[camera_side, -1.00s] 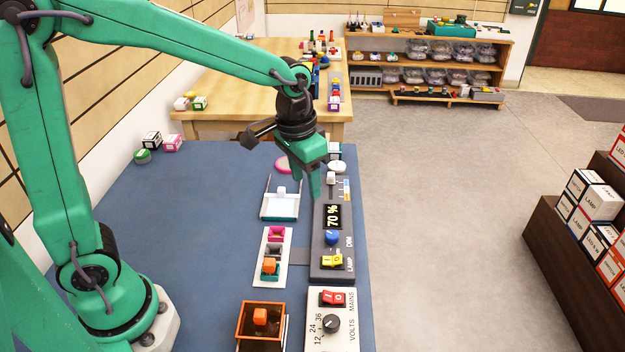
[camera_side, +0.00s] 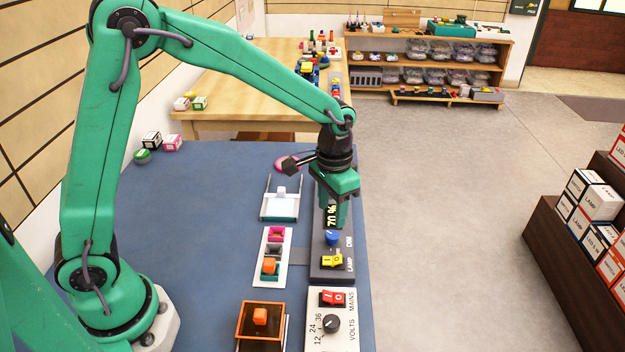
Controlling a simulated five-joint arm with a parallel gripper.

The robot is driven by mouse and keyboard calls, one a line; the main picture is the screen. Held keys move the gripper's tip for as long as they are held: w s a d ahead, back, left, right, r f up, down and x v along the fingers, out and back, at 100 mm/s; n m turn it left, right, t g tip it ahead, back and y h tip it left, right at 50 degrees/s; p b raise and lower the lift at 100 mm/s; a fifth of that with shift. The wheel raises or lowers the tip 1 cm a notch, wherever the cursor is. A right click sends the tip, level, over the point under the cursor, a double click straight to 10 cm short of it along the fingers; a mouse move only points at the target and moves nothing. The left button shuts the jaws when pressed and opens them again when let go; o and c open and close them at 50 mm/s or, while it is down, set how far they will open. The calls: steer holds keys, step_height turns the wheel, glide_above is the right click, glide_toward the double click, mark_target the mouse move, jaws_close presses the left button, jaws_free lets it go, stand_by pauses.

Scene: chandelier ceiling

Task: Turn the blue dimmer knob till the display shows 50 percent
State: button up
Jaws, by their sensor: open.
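The blue dimmer knob (camera_side: 331,238) sits on the dark control panel (camera_side: 325,265), beside the DIM label. The display (camera_side: 331,216) just behind it reads 70 %, partly covered by my gripper. My gripper (camera_side: 333,225) points down over the display, its fingertips close behind and above the knob. The jaws are open and hold nothing. I cannot tell whether a fingertip touches the knob.
A yellow lamp rocker switch (camera_side: 332,262) is just in front of the knob. To the left stand a tray with blocks (camera_side: 286,270) and an orange-framed box (camera_side: 244,330).

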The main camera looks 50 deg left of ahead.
mark_target(331, 235)
steer(key=shift+f, duration=3.4)
steer(key=c, duration=1)
steer(key=shift+n, duration=0.5)
steer(key=shift+d+r+n, duration=0.1)
steer(key=shift+n, duration=2.4)
steer(key=o, duration=1)
